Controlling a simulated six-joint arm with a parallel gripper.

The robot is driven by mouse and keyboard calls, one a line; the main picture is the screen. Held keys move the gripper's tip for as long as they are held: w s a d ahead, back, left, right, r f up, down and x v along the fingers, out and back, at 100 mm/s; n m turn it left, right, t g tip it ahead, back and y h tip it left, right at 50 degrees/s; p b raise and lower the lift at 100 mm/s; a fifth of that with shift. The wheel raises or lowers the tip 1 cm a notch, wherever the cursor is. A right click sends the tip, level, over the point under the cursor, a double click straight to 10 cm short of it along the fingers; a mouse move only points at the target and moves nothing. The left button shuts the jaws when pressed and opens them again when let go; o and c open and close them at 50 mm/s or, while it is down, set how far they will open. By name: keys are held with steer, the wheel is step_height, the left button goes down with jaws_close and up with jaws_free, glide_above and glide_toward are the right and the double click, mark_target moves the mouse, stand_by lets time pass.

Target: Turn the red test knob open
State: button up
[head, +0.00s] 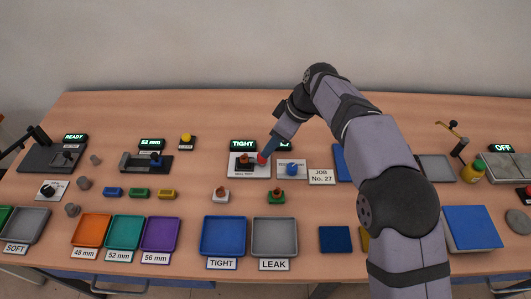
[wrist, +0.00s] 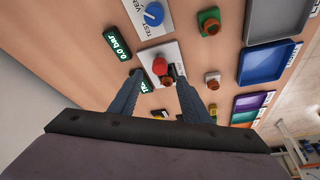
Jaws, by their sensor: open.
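The red test knob (head: 261,158) stands on a white plate (head: 240,173) at the middle of the table, beside a copper-brown fitting (head: 243,159). In the wrist view the red knob (wrist: 160,66) shows between and just ahead of my fingertips, with the brown fitting (wrist: 167,82) close to it. My gripper (wrist: 156,74) is open, one finger on each side of the knob. The right-hand fingertip is very near the knob and fitting; I cannot tell whether it touches. In the head view my gripper (head: 268,149) comes down over the knob and partly hides it.
A blue vent knob (head: 291,168) sits on its own plate just right. Displays behind read TIGHT (head: 243,144) and, in the wrist view, 0.0 bar (wrist: 117,46). Fittings on white (head: 221,195) and green (head: 276,197) bases stand in front, before the blue TIGHT tray (head: 223,220).

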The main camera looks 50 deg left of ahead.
mark_target(258, 160)
steer(key=shift+p+x, duration=0.7)
steer(key=shift+x, duration=2.65)
steer(key=c, duration=1)
steer(key=shift+c, duration=0.2)
